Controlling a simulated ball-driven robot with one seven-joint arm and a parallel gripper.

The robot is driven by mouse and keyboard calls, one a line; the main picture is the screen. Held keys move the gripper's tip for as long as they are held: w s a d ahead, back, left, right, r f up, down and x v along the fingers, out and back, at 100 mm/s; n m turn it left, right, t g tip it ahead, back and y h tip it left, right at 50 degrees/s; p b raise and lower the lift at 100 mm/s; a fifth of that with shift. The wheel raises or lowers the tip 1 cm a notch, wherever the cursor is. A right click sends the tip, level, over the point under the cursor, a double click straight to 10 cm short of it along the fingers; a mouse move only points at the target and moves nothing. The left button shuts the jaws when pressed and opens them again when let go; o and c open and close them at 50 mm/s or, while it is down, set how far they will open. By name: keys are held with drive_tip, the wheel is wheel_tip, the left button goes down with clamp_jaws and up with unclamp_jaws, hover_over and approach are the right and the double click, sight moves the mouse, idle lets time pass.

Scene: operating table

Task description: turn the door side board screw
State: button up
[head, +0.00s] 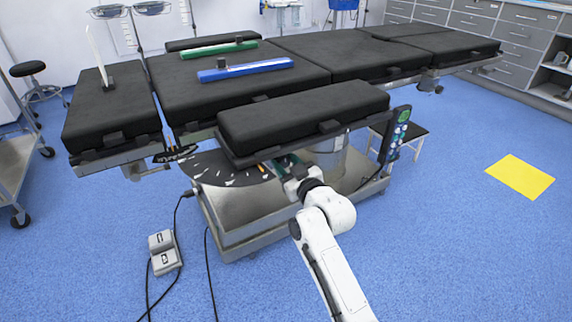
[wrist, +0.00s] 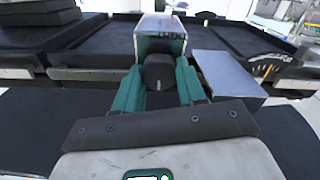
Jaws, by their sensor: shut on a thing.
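The door side board (head: 300,112) is a long black padded board on the near side of the operating table (head: 280,62). My gripper (head: 283,166) reaches in from the front, just under that board's lower edge, where its fingertips are partly hidden. In the wrist view, my gripper (wrist: 160,72) has its teal fingers on both sides of a black round screw knob (wrist: 158,72) and is shut on it. The knob sits against a silver metal block (wrist: 160,28). The screw's thread is not visible.
A blue bar (head: 246,70) and a green bar (head: 219,49) lie on the table top. A hand control (head: 396,133) hangs right of the board. A foot pedal (head: 164,252) with cables is on the floor at left.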

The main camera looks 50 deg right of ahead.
drive_tip(key=shift+f, duration=0.2)
drive_tip(key=o, duration=1.1)
drive_tip(key=shift+r, duration=0.15)
drive_tip(key=shift+c, duration=0.2)
drive_tip(key=p+v, duration=0.2)
drive_tip(key=v, duration=0.8)
drive_tip(key=shift+s+p, duration=0.4)
drive_tip(key=shift+a, duration=0.1)
